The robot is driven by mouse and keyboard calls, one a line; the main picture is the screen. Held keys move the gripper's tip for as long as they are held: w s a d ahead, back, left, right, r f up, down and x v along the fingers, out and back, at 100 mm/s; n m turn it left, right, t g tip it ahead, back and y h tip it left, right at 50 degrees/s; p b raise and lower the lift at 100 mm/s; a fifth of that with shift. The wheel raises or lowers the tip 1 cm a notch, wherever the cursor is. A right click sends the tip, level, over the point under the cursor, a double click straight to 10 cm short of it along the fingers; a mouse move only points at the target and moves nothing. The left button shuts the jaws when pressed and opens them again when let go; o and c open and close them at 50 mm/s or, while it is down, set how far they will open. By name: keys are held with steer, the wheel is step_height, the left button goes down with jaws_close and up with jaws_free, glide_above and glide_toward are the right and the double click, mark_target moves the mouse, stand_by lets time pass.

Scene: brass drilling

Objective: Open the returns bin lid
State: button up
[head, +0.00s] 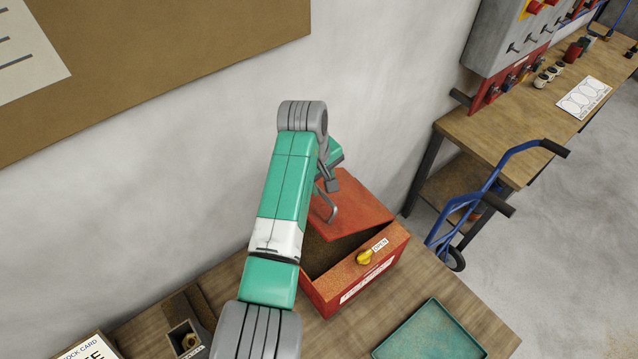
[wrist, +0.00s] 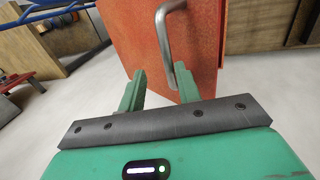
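The returns bin (head: 365,275) is a red box on the wooden bench, with a dark opening showing. Its red lid (head: 358,208) is tilted up at the back, and a grey bar handle (head: 325,205) stands on it. In the wrist view the lid (wrist: 135,35) and the handle (wrist: 163,38) are straight ahead. My gripper (wrist: 158,85) is open, its green fingers apart near the handle's lower end, with the right finger closest. I cannot tell whether it touches. A yellow knob (head: 365,257) beside an OPEN label sits on the bin's front ledge.
A green tray (head: 430,335) lies right of the bin on the bench (head: 490,320). A small box (head: 185,338) and a card (head: 92,347) are at left. A blue hand truck (head: 480,200) stands beyond the bench's right end. The wall (head: 130,180) is close behind the bin.

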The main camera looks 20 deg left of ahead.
step_height(320, 180, up, 6)
steer(key=w+d+p, duration=0.1)
steer(key=w+p, duration=0.1)
steer(key=shift+d+r, duration=0.15)
steer(key=shift+r, duration=0.1)
steer(key=shift+r+p, duration=0.1)
steer(key=shift+p, duration=0.5)
stand_by(0.3)
